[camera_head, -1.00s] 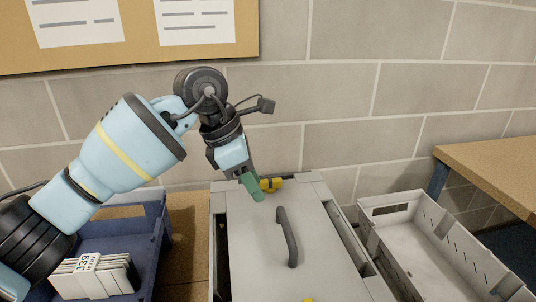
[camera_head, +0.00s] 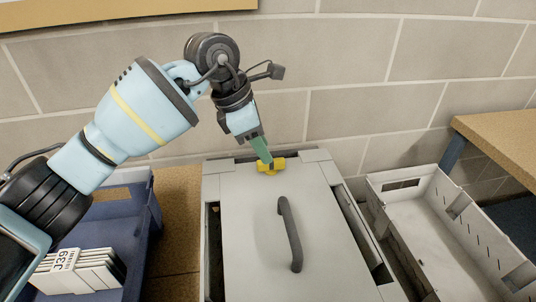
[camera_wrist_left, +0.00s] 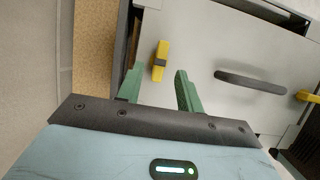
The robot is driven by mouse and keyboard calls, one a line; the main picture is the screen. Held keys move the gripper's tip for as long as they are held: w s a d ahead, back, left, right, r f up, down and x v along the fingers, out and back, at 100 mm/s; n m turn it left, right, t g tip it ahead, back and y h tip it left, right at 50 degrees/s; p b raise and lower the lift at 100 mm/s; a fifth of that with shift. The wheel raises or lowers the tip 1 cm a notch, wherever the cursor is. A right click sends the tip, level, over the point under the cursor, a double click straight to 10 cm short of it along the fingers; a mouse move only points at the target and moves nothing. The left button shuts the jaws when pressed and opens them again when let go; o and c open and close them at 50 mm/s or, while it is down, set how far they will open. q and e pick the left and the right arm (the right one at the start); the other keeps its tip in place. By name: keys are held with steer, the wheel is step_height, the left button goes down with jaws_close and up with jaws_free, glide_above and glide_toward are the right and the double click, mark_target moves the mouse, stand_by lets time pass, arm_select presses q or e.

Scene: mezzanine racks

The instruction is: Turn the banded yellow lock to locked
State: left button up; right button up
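The banded yellow lock (camera_head: 272,165) sits at the far edge of a grey lidded case (camera_head: 245,240). In the left wrist view the lock (camera_wrist_left: 160,60) shows a dark band across it, its long side running roughly up and down the picture. My left gripper (camera_head: 265,158) reaches down over the lock and partly covers it. In the left wrist view its green fingers (camera_wrist_left: 158,88) are apart with nothing between them. The lock lies just beyond the fingertips, in line with the gap; contact cannot be told. My right gripper is not in view.
A dark curved handle (camera_head: 289,235) stands up from the lid. Another yellow lock (camera_wrist_left: 308,96) shows at the wrist view's right edge. A blue bin (camera_head: 135,220) with white cards stands left, an open grey tray (camera_head: 420,215) right. A brick wall (camera_head: 350,90) is behind.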

mark_target(261, 177)
arm_select(q)
steer(key=shift+x, duration=1.85)
steer(key=shift+c, duration=0.5)
jaws_close()
